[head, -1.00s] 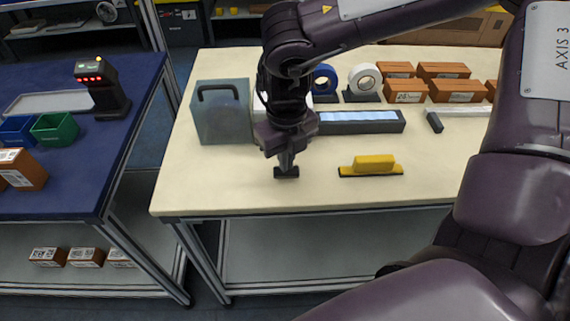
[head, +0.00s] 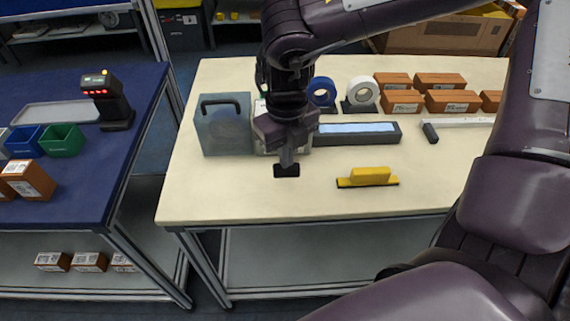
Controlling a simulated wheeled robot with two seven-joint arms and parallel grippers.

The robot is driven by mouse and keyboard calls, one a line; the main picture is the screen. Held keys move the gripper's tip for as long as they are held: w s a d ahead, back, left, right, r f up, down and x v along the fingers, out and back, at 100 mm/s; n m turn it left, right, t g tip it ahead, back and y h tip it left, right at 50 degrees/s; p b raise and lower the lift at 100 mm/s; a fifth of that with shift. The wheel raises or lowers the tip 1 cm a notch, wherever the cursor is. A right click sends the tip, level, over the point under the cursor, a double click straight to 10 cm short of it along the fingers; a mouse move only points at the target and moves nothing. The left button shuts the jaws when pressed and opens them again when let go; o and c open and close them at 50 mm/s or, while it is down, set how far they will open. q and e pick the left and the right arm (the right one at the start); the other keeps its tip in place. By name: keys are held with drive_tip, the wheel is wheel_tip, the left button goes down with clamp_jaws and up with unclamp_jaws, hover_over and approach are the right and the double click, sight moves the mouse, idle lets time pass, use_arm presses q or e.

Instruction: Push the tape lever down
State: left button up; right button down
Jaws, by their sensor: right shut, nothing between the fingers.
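A grey-blue box (head: 223,138) with a black loop handle (head: 220,103) on top stands at the left of the cream table. A long dark unit (head: 357,133) with a pale lit strip on top lies to its right. A whitish part (head: 262,140) between them is mostly hidden by my right gripper and arm. I cannot make out which part is the tape lever. My right gripper (head: 286,170) points down in front of these parts, its black fingertips shut and empty. Whether the tips touch the table is unclear. My left gripper is not in view.
A yellow-handled tool (head: 369,177) lies to the right of my gripper. Blue (head: 322,92) and white (head: 362,92) tape rolls and several brown boxes (head: 447,102) stand behind. A scanner (head: 107,99) stands on the blue table. The cream table's front is clear.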

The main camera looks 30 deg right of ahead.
wheel_tip(320, 180, up, 8)
drive_tip(key=p, duration=0.4)
drive_tip(key=shift+f, duration=0.25)
